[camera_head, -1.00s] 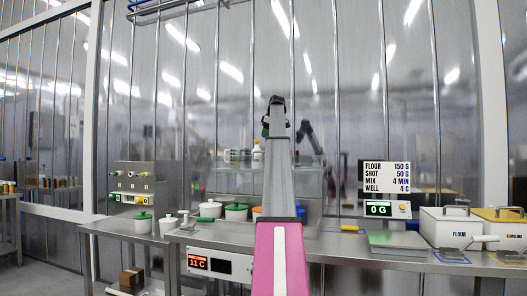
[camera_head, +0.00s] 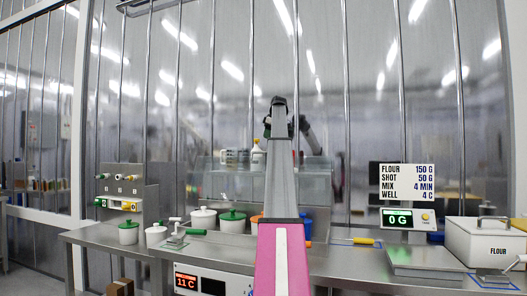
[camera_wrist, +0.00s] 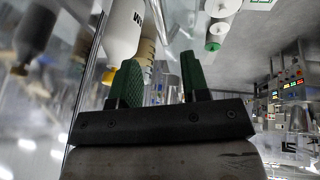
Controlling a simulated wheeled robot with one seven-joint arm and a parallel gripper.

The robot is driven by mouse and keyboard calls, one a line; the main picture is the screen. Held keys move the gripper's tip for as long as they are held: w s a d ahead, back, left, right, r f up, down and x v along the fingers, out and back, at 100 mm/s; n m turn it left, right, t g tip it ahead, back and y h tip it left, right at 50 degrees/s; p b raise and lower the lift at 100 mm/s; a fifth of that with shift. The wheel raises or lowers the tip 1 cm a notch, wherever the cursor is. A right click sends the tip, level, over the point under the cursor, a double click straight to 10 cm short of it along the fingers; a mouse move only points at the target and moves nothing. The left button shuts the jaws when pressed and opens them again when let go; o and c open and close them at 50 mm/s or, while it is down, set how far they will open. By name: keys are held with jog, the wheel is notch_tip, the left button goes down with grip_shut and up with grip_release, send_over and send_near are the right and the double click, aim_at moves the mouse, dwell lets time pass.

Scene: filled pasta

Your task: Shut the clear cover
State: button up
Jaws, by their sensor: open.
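A clear see-through panel (camera_head: 212,180), apparently the clear cover, stands upright at the back of the steel counter, partly behind my arm. I cannot tell its exact angle or where its hinge is. My gripper (camera_wrist: 157,78) is open, with two green-padded fingers apart and nothing visible between them in the wrist view. In the head view my arm rises in front of the panel and hides its middle. My wrist is above the panel's top edge there, and the fingertips are hidden.
Pots with white and green lids (camera_head: 233,220) stand in front of the panel, left of my arm. A scale display (camera_head: 398,218) and a flour bin (camera_head: 482,243) are at right. A white bottle (camera_wrist: 124,30) is close to the fingers in the wrist view.

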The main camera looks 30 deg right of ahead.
jog(key=x, duration=0.9)
grip_shut()
